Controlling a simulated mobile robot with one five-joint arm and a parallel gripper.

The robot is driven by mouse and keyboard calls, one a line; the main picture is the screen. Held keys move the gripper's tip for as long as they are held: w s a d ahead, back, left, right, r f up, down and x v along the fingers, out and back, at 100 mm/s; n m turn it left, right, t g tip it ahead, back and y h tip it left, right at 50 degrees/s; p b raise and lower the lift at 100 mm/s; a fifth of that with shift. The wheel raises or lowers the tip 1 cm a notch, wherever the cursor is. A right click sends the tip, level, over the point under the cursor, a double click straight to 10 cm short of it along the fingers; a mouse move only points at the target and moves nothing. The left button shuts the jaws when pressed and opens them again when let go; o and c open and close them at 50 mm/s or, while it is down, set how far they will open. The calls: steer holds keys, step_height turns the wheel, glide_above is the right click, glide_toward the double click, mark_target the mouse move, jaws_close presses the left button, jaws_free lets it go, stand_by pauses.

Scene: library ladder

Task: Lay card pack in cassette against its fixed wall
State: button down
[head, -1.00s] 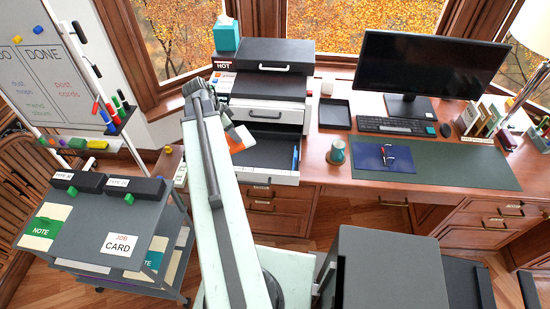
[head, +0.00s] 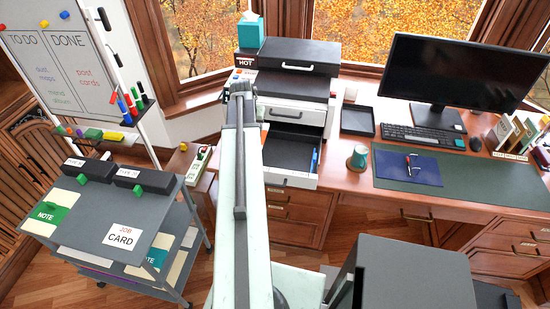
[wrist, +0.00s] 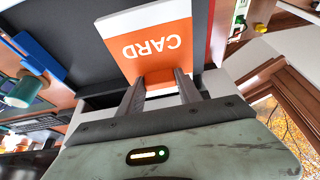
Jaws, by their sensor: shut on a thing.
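The card pack (wrist: 150,45) is orange and white with CARD printed on it, upside down in the wrist view. My gripper (wrist: 160,84) is shut on its near edge. The cassette (head: 290,181) is the pulled-out tray of the printer in the head view, dark inside with a white front and a blue guide (head: 314,160) at its right side. In the wrist view the pack is over the dark cassette floor (wrist: 70,25); I cannot tell whether it touches it. My arm hides the pack, my gripper and the cassette's left part in the head view.
The printer (head: 290,85) stands behind the cassette. A cup (head: 357,157), a blue folder (head: 408,167) and a black tray (head: 357,121) are to the right on the desk. A grey cart (head: 95,215) with a CARD label stands at left.

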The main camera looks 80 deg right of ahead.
step_height(320, 180, down, 10)
steer(key=b, duration=0.9)
steer(key=shift+f+b, duration=0.15)
steer(key=shift+b, duration=0.25)
steer(key=shift+r, duration=0.25)
steer(key=shift+f, duration=0.2)
steer(key=c, duration=0.8)
jaws_free()
steer(key=shift+r, duration=0.1)
steer(key=p+v, duration=1.2)
steer(key=shift+r, duration=0.3)
steer(key=shift+f, duration=0.1)
